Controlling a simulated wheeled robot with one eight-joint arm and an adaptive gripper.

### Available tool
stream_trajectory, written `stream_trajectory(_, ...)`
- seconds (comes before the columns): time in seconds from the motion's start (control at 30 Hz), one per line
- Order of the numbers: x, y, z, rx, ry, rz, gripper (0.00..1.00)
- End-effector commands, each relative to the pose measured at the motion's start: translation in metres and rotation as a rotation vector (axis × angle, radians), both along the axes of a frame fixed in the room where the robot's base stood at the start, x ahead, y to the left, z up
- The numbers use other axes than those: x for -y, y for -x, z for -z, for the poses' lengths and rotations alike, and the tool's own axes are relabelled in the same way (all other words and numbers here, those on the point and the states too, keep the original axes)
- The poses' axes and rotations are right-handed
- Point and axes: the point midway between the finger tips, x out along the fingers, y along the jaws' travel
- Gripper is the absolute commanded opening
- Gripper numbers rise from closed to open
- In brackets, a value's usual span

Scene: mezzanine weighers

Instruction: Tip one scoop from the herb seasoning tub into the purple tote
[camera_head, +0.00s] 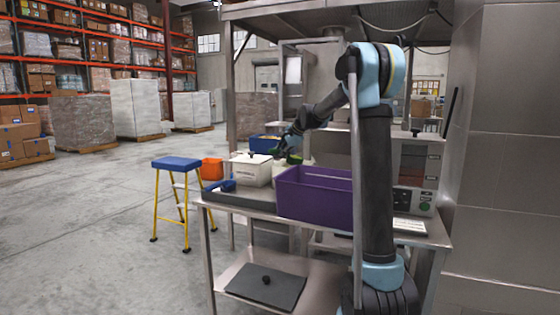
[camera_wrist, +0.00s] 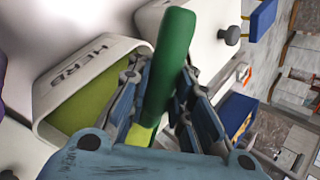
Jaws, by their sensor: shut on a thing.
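In the wrist view the white herb seasoning tub (camera_wrist: 120,45), marked HERB, is open and has green seasoning (camera_wrist: 85,105) inside. My gripper (camera_wrist: 165,85) is shut on the green handle of a scoop (camera_wrist: 172,45), beside the tub's opening. The lower end of the scoop is hidden by my fingers, so I cannot tell what it holds. In the head view my gripper (camera_head: 290,143) is over the table, behind and left of the purple tote (camera_head: 315,200). The tote's inside floor is hidden by its near wall.
A white tub with a knobbed lid (camera_wrist: 205,40) stands beside the herb tub. A blue bin (camera_head: 262,143) is behind. A blue-topped stool (camera_head: 177,162) and an orange bin (camera_head: 212,169) are at the left. A scale (camera_head: 412,195) is at the right. A dark mat (camera_head: 268,288) lies on the lower shelf.

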Motion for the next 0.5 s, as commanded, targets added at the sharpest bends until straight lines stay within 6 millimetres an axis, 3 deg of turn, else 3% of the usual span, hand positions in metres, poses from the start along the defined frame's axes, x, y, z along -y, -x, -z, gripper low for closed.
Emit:
stream_trajectory(0.2, -0.001, 0.001, 0.016, 0.001, 0.001, -0.001, 0.00)
stream_trajectory(0.5, -0.007, 0.005, 0.004, 0.024, 0.030, -0.002, 0.00)
